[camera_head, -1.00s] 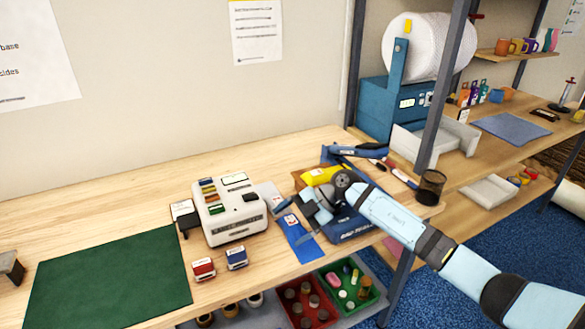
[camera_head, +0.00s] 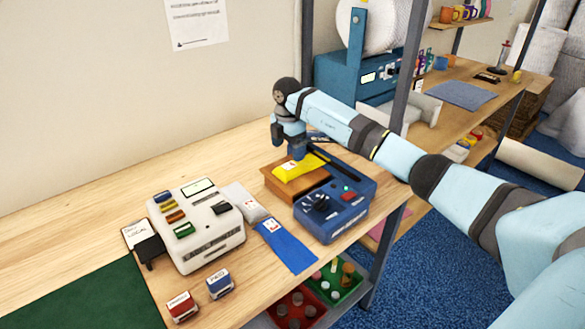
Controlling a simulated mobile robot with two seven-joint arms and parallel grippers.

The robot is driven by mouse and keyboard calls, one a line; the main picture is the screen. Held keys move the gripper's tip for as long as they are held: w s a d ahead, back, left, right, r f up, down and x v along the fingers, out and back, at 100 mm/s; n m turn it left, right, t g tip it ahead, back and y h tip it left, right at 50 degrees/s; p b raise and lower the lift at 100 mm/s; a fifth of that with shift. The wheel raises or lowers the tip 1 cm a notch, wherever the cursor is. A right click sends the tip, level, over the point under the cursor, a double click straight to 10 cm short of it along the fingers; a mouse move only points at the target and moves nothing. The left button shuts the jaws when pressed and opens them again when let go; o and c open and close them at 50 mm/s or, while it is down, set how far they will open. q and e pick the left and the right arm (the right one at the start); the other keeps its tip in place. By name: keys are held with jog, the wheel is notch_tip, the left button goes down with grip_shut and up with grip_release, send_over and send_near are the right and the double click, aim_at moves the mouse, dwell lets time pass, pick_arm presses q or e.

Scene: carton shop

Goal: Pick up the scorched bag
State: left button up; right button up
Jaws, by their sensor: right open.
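A yellow bag (camera_head: 301,167) with a small white label lies on top of a brown box (camera_head: 284,187) beside a blue machine. My right gripper (camera_head: 288,150) is open, pointing down just above the far end of the yellow bag. I cannot tell whether it touches the bag. My left gripper is not in view.
The blue machine (camera_head: 341,215) with a black knob stands right of the box. A white device (camera_head: 205,232) and red (camera_head: 181,306) and blue (camera_head: 220,284) stamps stand left. A dark post (camera_head: 408,75) rises behind my right arm. The bench behind the white device is clear.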

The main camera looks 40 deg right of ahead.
aim_at(289, 167)
jog(key=shift+s+f+p, duration=0.2)
jog(key=shift+f+p, duration=0.1)
jog(key=shift+f, duration=3.05)
jog(key=c, duration=1)
